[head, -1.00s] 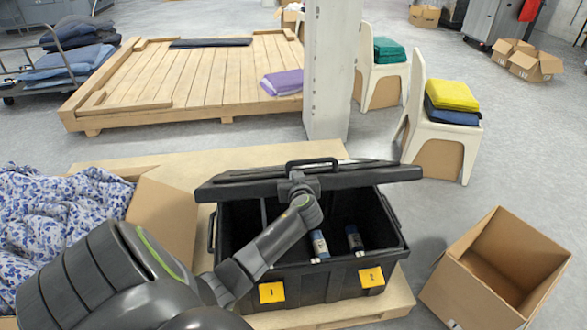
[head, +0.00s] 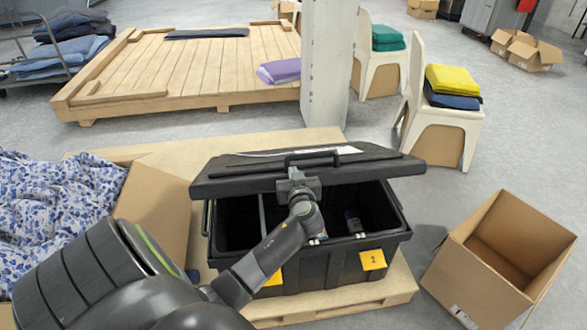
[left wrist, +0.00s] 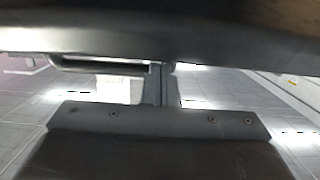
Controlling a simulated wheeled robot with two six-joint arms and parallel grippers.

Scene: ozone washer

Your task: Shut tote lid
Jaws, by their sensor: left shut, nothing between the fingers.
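The black tote (head: 330,265) stands on a wooden pallet, with yellow numbered tags on its front. Its black lid (head: 225,187) is partly open, tilted above the tote, with a handle (head: 312,157) along its front part. A gap shows the inside and a dark bottle with a blue label (head: 353,222). My left gripper (head: 297,178) is at the middle of the lid's front edge, below the handle; its fingers are shut and empty. In the left wrist view the lid (left wrist: 160,40) fills the top, close over the fingers (left wrist: 158,85). Contact is not clear. My right gripper is not in view.
An open cardboard box (head: 500,260) stands right of the pallet (head: 395,288). Another cardboard box (head: 155,215) with blue patterned cloth (head: 60,205) is at the left. A grey post (head: 328,70) and chairs with folded cloth (head: 452,90) stand behind. Grey floor lies open between.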

